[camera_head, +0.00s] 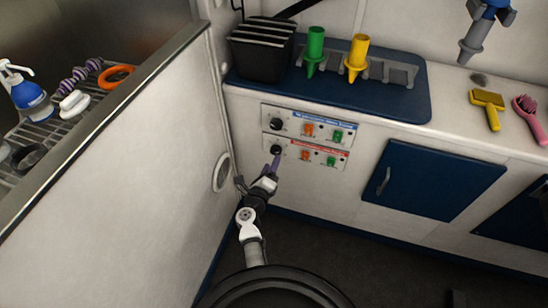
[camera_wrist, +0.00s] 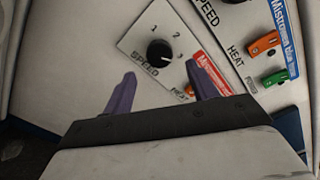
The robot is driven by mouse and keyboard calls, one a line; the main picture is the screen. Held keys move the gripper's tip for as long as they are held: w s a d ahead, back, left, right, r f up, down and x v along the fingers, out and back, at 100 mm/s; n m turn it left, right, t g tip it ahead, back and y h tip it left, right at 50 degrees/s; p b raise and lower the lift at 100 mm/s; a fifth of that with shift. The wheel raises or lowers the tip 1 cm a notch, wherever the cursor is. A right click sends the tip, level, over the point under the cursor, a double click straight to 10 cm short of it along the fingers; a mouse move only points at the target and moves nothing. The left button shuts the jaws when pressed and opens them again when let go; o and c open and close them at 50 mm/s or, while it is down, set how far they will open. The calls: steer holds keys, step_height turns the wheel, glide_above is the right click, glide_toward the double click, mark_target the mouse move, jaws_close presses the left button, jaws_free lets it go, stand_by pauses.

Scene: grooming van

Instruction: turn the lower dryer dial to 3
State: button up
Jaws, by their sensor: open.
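The lower dryer dial (camera_wrist: 160,52) is a round black knob on a white panel marked SPEED, with the figures 1, 2 and 3 around it. A small white mark shows on the knob, but I cannot tell for sure which figure it points at. In the head view the lower dial (camera_head: 276,151) sits below the upper dial (camera_head: 276,124). My gripper (camera_wrist: 163,78) is open, its two purple fingers apart with the dial between and beyond their tips. Nothing is between the fingers. In the head view my gripper (camera_head: 273,172) is just below the lower dial.
Orange and green switches (camera_head: 318,157) sit right of the lower dial. A blue cabinet door (camera_head: 430,185) is farther right. A white partition (camera_head: 130,170) stands close on the left. The blue mat (camera_head: 400,108) above holds green and yellow nozzles (camera_head: 357,55).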

steer(key=v, duration=0.9)
